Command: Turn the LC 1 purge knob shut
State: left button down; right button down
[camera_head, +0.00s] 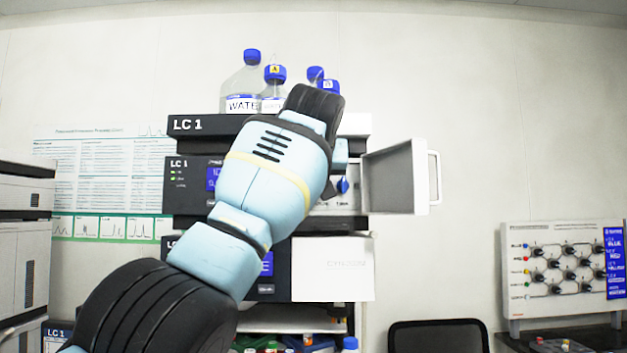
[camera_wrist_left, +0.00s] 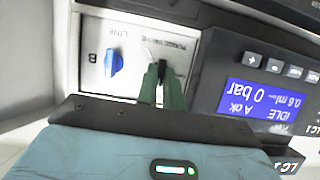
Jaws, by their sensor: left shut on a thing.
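The LC 1 stack (camera_head: 188,124) stands against the wall, with its pump module's white door (camera_head: 396,180) swung open to the right. In the left wrist view, which is turned over, my left gripper (camera_wrist_left: 163,72) has its green fingers at the valve panel (camera_wrist_left: 92,82). They are shut on a small dark knob, mostly hidden between them, beside a printed label that seems to be the purge one. A blue knob (camera_wrist_left: 113,62) sits apart from the fingers; it also shows in the head view (camera_head: 343,186). My arm hides the gripped knob there. My right gripper is out of view.
The pump display (camera_wrist_left: 255,98) reads IDLE and 0 bar, close beside the fingers. Blue-capped bottles (camera_head: 242,85) stand on top of the stack. A black chair (camera_head: 438,335) and a knob board (camera_head: 565,270) are at the right. The space right of the open door is clear.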

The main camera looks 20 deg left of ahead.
pick_arm(q)
jog(key=c, duration=1.5)
grip_release()
jog(key=shift+c, duration=0.2)
jog(key=v, duration=0.7)
jog(key=shift+s+r, duration=0.15)
jog(key=shift+s, duration=0.2)
jog(key=shift+d, duration=0.15)
